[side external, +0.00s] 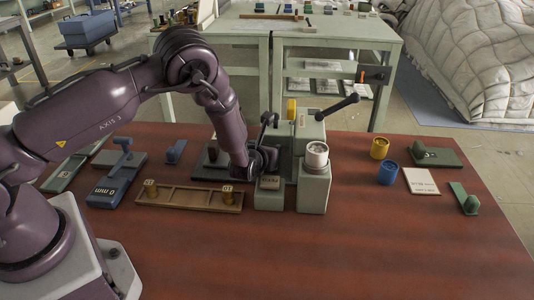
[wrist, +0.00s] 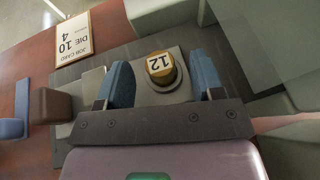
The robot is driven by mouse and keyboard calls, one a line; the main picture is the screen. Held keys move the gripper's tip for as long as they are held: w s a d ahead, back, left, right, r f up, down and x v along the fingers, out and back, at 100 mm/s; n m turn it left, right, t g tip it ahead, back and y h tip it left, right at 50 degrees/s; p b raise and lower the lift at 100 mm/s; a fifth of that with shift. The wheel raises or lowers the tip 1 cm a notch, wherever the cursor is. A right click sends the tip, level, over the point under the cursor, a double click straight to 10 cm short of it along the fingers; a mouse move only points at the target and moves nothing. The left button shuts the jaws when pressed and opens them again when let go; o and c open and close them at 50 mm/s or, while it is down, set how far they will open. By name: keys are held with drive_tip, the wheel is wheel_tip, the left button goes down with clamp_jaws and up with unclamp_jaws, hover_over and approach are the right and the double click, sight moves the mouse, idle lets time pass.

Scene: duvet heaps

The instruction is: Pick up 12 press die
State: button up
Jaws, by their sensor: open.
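The 12 press die (wrist: 160,67) is a short brass cylinder with a white top marked 12, seated on a grey block in the wrist view. My gripper (side external: 263,162) is open beside the pale green press. In the wrist view its two blue fingers stand on either side of the die, with visible gaps, so it is not gripped. In the side view my gripper and wrist hide the die. A wooden rack (side external: 190,197) at the front holds two other brass dies, one near each end.
The pale green press (side external: 306,135) with its dark lever stands just right of my gripper. A grey post with a white-topped cup (side external: 316,154) is close by. A job card (wrist: 73,45) reads DIE 10.

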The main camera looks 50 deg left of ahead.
drive_tip(key=shift+w+a+f, duration=0.1)
drive_tip(key=shift+w+a, duration=0.05)
drive_tip(key=c, duration=1.1)
